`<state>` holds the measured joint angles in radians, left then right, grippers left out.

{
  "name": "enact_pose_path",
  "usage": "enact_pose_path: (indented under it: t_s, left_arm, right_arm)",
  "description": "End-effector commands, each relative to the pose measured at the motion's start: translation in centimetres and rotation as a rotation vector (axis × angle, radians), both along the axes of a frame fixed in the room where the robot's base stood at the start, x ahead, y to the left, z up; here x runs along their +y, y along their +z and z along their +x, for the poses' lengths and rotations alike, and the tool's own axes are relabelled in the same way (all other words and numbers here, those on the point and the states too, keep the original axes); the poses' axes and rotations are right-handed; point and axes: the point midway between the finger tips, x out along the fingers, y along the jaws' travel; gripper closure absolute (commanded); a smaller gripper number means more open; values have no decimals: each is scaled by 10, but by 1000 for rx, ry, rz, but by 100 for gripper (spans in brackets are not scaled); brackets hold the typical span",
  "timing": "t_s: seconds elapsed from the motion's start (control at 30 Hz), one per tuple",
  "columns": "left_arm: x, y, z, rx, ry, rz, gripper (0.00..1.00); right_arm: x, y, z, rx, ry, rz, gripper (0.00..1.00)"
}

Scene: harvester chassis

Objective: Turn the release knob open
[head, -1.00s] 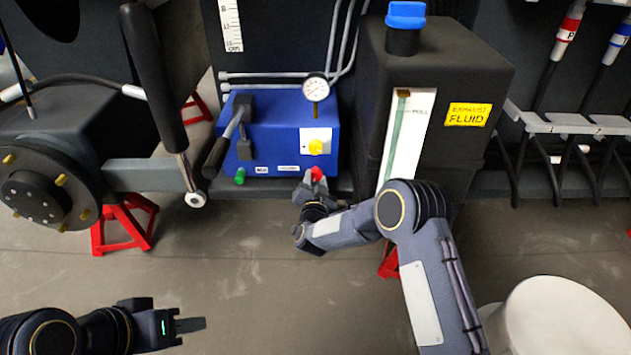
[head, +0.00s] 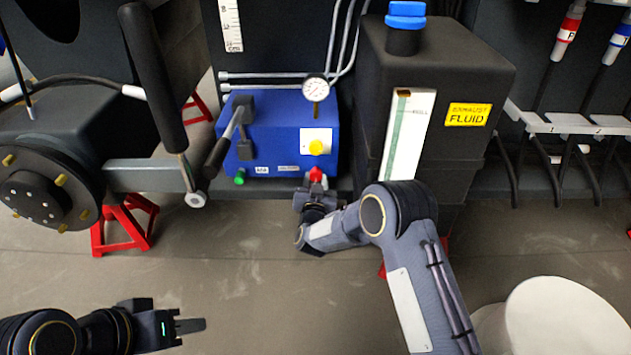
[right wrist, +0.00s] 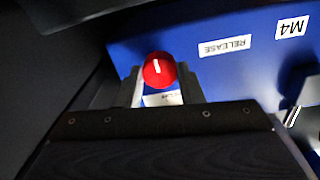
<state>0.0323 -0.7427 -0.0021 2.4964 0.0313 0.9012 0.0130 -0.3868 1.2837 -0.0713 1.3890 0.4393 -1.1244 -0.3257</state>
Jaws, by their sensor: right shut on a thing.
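The red release knob (head: 316,174) sits low on the front right of the blue pump unit (head: 262,135). In the right wrist view the knob (right wrist: 158,68) is round with a white mark, beside a label reading RELEASE (right wrist: 225,46). My right gripper (head: 315,184) is at the knob and shut on it; its fingers (right wrist: 158,88) show on both sides of the knob in the wrist view. My left gripper (head: 190,325) is empty, low at the left over the floor, far from the unit. Its jaw gap cannot be made out.
The unit also carries a black lever (head: 222,145), a gauge (head: 315,89), a yellow button (head: 316,147) and a green knob (head: 240,176). A black exhaust fluid tank (head: 455,75) stands close on the right. A red stand (head: 125,225) is at left.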

Motion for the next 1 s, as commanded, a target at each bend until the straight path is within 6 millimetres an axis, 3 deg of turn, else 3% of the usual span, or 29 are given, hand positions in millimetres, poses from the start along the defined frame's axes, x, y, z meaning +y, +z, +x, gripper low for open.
enact_pose_path:
  t_s: [0.13, 0.17, 0.3, 0.67, 1.0]
  left_arm:
    - [0, 0, 0, 0, 0, 0, 64]
    - [0, 0, 0, 0, 0, 0, 64]
    - [0, 0, 0, 0, 0, 0, 64]
    - [0, 2, 0, 0, 0, 0, 64]
    - [0, 19, 0, 0, 0, 0, 64]
  right_arm:
    - [0, -2, -1, 4, 0, 0, 89]
    - [0, -2, -1, 4, 0, 0, 64]
    - [0, -1, -1, 3, 0, 1, 45]
    - [1, 0, -5, 2, 0, 1, 44]
    - [2, 1, -60, 4, 2, 0, 44]
